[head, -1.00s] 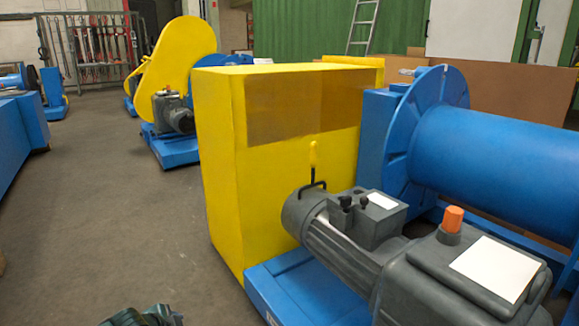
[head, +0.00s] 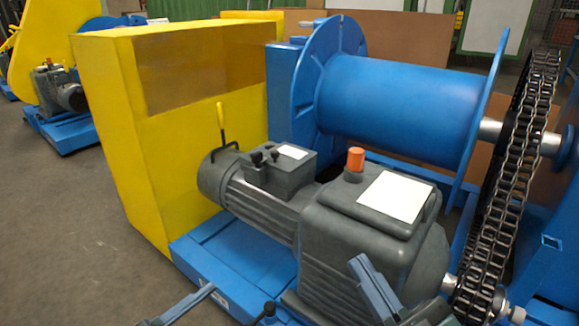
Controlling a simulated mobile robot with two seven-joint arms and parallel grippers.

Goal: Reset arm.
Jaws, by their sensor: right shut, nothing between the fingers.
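My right gripper (head: 371,285) shows at the bottom edge, right of centre, as blue-grey fingers in front of the dark grey gearbox. It is shut, with nothing between its fingers. A blue-grey bar at the bottom left of centre looks like part of my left gripper (head: 190,304). It is mostly cut off by the frame edge, and I cannot tell its jaw state.
The grey motor and gearbox (head: 368,233) with an orange cap stand close in front on a blue base. A yellow cabinet (head: 185,140), a blue drum (head: 395,105) and a chain loop (head: 510,170) stand around them. Floor is clear at left (head: 50,240).

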